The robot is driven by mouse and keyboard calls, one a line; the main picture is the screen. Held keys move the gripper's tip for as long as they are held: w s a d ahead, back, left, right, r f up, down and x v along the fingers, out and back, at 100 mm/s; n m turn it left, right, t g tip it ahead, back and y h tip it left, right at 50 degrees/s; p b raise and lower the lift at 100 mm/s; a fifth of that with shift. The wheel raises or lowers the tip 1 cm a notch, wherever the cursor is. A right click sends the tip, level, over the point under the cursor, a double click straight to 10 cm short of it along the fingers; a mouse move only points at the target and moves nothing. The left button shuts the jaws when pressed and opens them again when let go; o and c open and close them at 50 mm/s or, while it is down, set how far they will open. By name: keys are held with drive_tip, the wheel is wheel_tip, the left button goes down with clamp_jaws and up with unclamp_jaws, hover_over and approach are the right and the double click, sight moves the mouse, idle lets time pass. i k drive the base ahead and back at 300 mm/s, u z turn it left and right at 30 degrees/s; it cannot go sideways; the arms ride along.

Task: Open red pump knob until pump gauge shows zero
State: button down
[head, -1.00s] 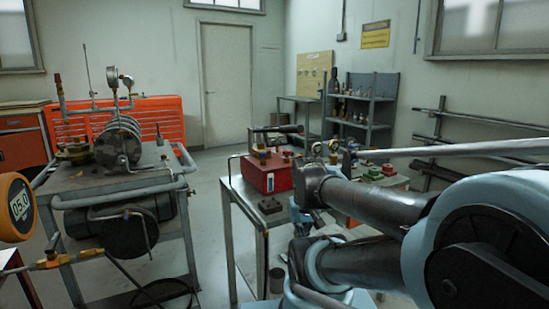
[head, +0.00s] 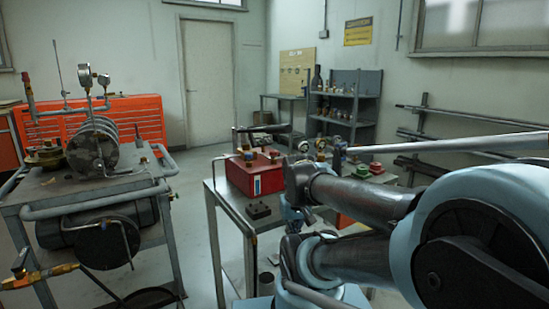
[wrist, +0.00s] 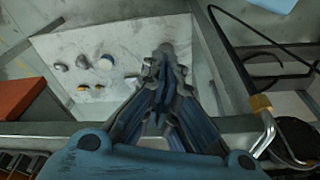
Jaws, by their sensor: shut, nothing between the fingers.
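A red box-shaped pump (head: 257,176) sits on a metal cart in the middle of the head view. Small brass and red caps or knobs (head: 272,155) stand on its top; I cannot tell which is the pump knob. A small round gauge (head: 303,147) shows behind my arm, its reading too small to make out. My gripper (wrist: 166,52) is shut and empty in the wrist view, over a pale surface (wrist: 60,45) with several small knob-like parts (wrist: 106,62). In the head view my arm hides part of the cart, and I cannot make out my fingertips.
A second cart (head: 95,188) with a motor-like machine and gauges stands at left, its brass valve pipe (head: 40,275) reaching forward. A black block (head: 258,210) lies before the red pump. The wrist view shows a brass fitting (wrist: 261,103) on a bent pipe at right. Floor between the carts is clear.

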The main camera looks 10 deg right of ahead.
sight(273, 153)
drive_tip(key=z, duration=1.1)
drive_tip(key=k, duration=1.85)
drive_tip(key=u, duration=0.65)
drive_tip(key=i, duration=1)
